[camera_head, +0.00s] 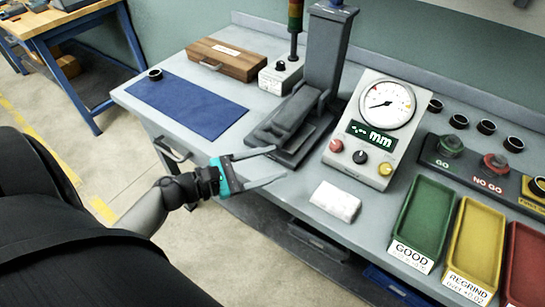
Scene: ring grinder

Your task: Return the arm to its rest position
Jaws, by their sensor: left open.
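My left arm comes in from the left, dark and grey with a teal band at the wrist. My left gripper (278,164) is open, its two grey fingers spread and pointing right. It is empty and over the front edge of the grey workbench (205,147), left of the white cloth and in front of the dark grey stand. I cannot tell its exact height above the bench. My right gripper is not in view.
A gauge box (371,130), stand (325,60), white cloth (335,201) and blue mat (187,105) occupy the bench. A dark ring (155,74) sits at the mat's far left corner. Green (424,218), yellow (475,243) and red (526,265) trays are at right.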

